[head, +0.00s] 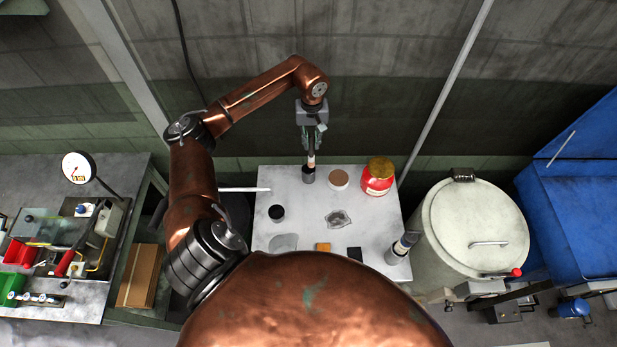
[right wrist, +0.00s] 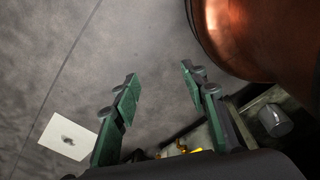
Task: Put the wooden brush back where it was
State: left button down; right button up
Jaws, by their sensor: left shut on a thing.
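My left gripper (head: 312,138) is above the back of the grey table (head: 300,226), pointing down. It is shut on the wooden brush (head: 311,159), of which a short light-brown piece shows below the fingers. Under that piece is a dark cylinder (head: 308,175) at the table's back edge. I cannot tell whether it is the brush's lower end or a separate cup around it. My right gripper (right wrist: 160,86) shows only in the right wrist view. Its green fingers are wide apart with nothing between them, over grey floor.
On the table are a red jar (head: 378,178), a round brown-topped tub (head: 339,180), a dark cup (head: 276,213), a crumpled grey piece (head: 338,219), an orange block (head: 323,247) and a black-and-white cylinder (head: 402,247). A lidded drum (head: 474,235) stands to the right.

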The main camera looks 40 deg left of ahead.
aim_at(309, 158)
pick_arm(q)
jog(key=shift+s+a, duration=0.1)
jog(key=shift+a, duration=0.35)
notch_tip(309, 158, down, 5)
jog(key=shift+a+f+p, duration=0.1)
jog(key=shift+f+p, duration=0.05)
jog(key=shift+p, duration=0.5)
jog(key=shift+f, duration=0.6)
notch_tip(309, 158, down, 3)
jog(key=shift+f+p, duration=0.2)
jog(key=shift+p, duration=0.2)
pick_arm(e)
jog(key=shift+s+a+r, duration=0.15)
jog(key=shift+s+r, duration=0.15)
jog(key=shift+r, duration=0.2)
jog(key=shift+s+a+r, duration=0.1)
jog(key=shift+s+r, duration=0.15)
jog(key=shift+r, duration=0.25)
jog(key=shift+f, duration=0.1)
pick_arm(q)
jog(key=shift+f+b, duration=0.2)
jog(key=shift+b, duration=0.1)
jog(key=c, duration=1.8)
grip_release()
jog(key=shift+c, duration=0.2)
jog(key=shift+r, duration=0.1)
pick_arm(e)
jog(key=shift+d, duration=0.25)
